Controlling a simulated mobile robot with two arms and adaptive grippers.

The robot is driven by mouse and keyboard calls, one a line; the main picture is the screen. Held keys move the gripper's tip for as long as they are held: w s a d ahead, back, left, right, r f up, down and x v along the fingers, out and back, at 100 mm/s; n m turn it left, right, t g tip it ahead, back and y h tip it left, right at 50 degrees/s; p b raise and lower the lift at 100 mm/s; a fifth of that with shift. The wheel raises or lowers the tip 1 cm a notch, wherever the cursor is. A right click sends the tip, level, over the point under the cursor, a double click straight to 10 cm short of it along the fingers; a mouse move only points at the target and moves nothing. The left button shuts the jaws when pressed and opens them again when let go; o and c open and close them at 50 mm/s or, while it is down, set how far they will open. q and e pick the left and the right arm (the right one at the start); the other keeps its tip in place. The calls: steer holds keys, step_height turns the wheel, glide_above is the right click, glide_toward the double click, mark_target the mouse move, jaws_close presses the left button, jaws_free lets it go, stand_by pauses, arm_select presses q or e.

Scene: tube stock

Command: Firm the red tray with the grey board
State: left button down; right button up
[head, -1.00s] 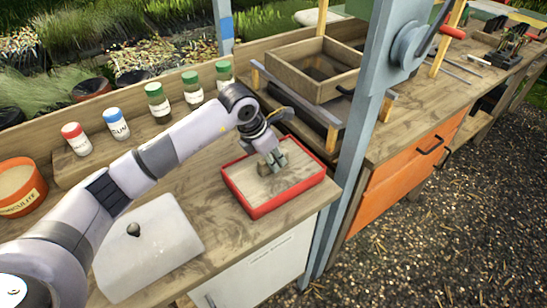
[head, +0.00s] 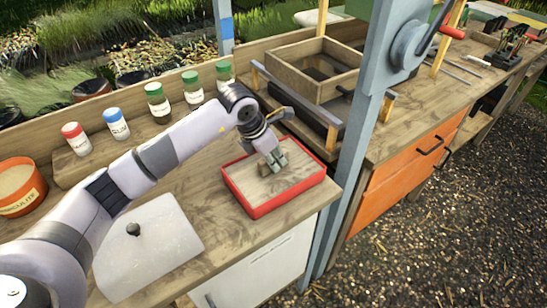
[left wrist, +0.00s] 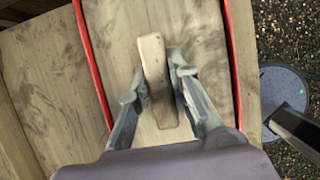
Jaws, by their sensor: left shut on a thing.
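The red tray (head: 260,210) stands on the wooden bench near its front right corner. The grey board (head: 300,174) lies flat in the tray, and its worn grey-brown top fills most of the inside. In the left wrist view the board (left wrist: 205,30) lies between the tray's red side walls (left wrist: 92,62). My left gripper (head: 274,162) comes down over the board and is shut on its wooden handle (left wrist: 153,65), with one finger on each side. What lies under the board is hidden. My right gripper is not in view.
A blue-grey post (head: 350,150) stands just right of the tray. A wooden sieve frame (head: 290,72) is behind it. A white lid with a dark knob (head: 160,258) lies at front left. Several small bottles (head: 158,103) and an orange pot (head: 22,200) line the back.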

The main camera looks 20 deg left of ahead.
arm_select(q)
steer(key=shift+s+f, duration=0.2)
steer(key=shift+f, duration=0.1)
steer(key=shift+w+r+p, duration=0.2)
steer(key=shift+r+p, duration=0.3)
steer(key=shift+r, duration=0.35)
steer(key=shift+r+p, duration=1.7)
steer(key=shift+r, duration=1.6)
